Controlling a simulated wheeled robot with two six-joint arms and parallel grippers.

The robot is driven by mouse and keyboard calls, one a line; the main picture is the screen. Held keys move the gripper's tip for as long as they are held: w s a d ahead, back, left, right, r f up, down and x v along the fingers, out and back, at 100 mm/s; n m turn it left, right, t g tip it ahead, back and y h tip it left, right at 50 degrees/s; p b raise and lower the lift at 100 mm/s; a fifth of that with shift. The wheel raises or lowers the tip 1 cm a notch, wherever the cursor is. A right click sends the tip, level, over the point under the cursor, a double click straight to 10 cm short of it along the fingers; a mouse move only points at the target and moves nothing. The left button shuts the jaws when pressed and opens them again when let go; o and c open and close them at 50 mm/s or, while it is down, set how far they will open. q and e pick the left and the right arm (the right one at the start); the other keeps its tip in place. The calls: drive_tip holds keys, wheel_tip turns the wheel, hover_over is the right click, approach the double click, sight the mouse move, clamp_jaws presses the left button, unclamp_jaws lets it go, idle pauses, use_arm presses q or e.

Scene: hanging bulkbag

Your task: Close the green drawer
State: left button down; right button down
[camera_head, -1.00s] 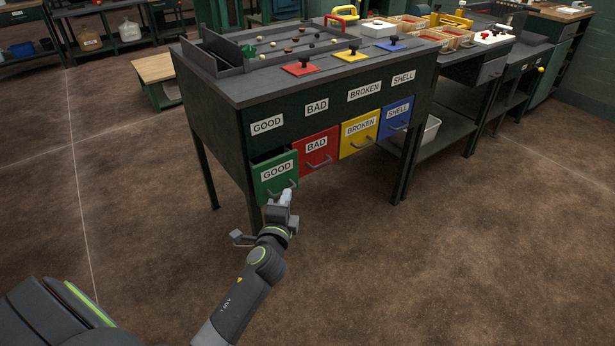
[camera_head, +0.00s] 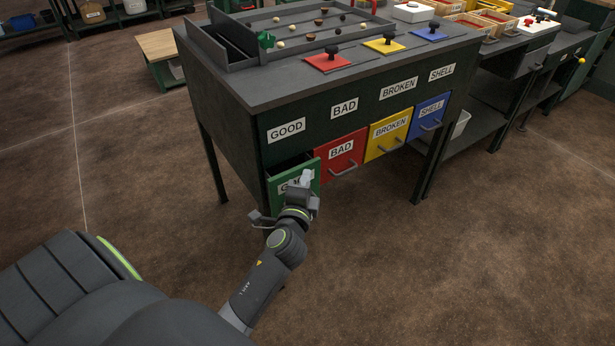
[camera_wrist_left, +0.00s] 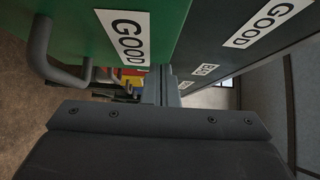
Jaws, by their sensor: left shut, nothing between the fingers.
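The green drawer (camera_head: 284,187) labelled GOOD is at the lower left of the sorting table's front. It sticks out from the front, with a dark gap above it. My left gripper (camera_head: 306,178) is shut and empty, in front of the drawer's face and covering part of its label and handle. In the left wrist view the green drawer front (camera_wrist_left: 182,18) fills the top, with its grey handle (camera_wrist_left: 62,62) at the left. The shut left fingers (camera_wrist_left: 161,86) are close to the drawer front; I cannot tell whether they touch. My right gripper is not in view.
The red drawer (camera_head: 341,156), yellow drawer (camera_head: 388,136) and blue drawer (camera_head: 428,116) sit in a row to the right. The sorting table (camera_head: 300,92) stands on dark legs. The brown floor (camera_head: 420,270) in front is clear.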

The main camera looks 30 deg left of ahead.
sight(295, 172)
use_arm(q)
drive_tip(key=shift+w, duration=0.1)
drive_tip(key=a, duration=0.1)
drive_tip(key=w+a, duration=0.1)
drive_tip(key=a, duration=0.2)
drive_tip(key=shift+w, duration=0.4)
drive_tip(key=shift+r, duration=0.25)
drive_tip(key=shift+r, duration=0.1)
